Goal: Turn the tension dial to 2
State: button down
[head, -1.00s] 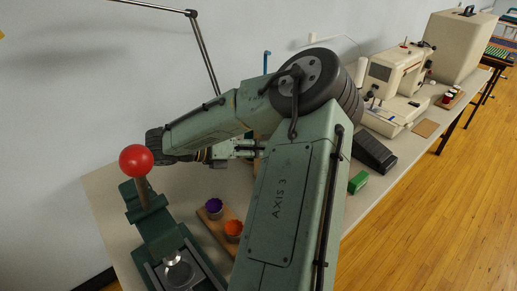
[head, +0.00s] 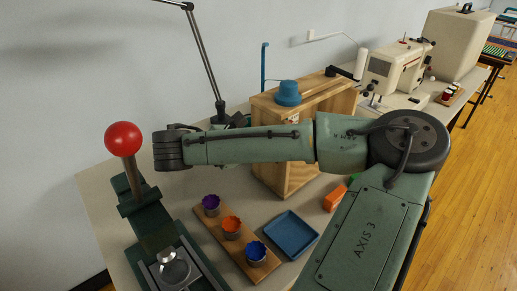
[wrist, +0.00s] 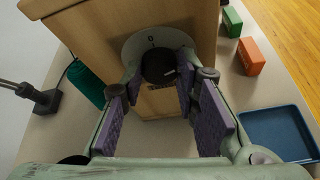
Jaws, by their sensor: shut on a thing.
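The tension dial (wrist: 158,67) is a round black knob on a pale round plate (wrist: 137,46), on the face of a wooden box (wrist: 90,30) in the wrist view. A 0 mark shows on the plate above the knob; a short white line shows on the knob's right side. Other scale marks are hidden or too small to read. My gripper (wrist: 157,78) has its purple-padded fingers on either side of the knob and is shut on it. In the head view the wooden box (head: 345,103) stands behind my forearm; the dial and my fingers are hidden there.
A blue tray (head: 291,234) and an orange block (head: 335,197) lie near the box. Paint cups (head: 231,227) stand on a board. A green press with a red ball (head: 123,139) is at left. A blue spool (head: 288,93) sits on the box; a sewing machine (head: 393,74) stands behind.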

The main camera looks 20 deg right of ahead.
jog(key=m+t+b, duration=0.2)
jog(key=m+b, duration=0.1)
jog(key=b, duration=0.4)
jog(key=f+m+t+b, duration=0.1)
jog(key=m+t+b, duration=0.1)
jog(key=b, duration=0.5)
jog(key=s+m+t+b, duration=0.1)
jog(key=m+t+b, duration=0.1)
jog(key=m+b, duration=0.2)
jog(key=shift+d+f+t+b, duration=0.15)
jog(key=shift+d+t+b, duration=0.15)
jog(key=shift+b, duration=1.1)
jog(key=shift+m, duration=0.3)
jog(key=shift+a, duration=0.1)
jog(key=c, duration=1.2)
grip_release()
jog(key=shift+c, duration=0.2)
jog(key=shift+r, duration=0.2)
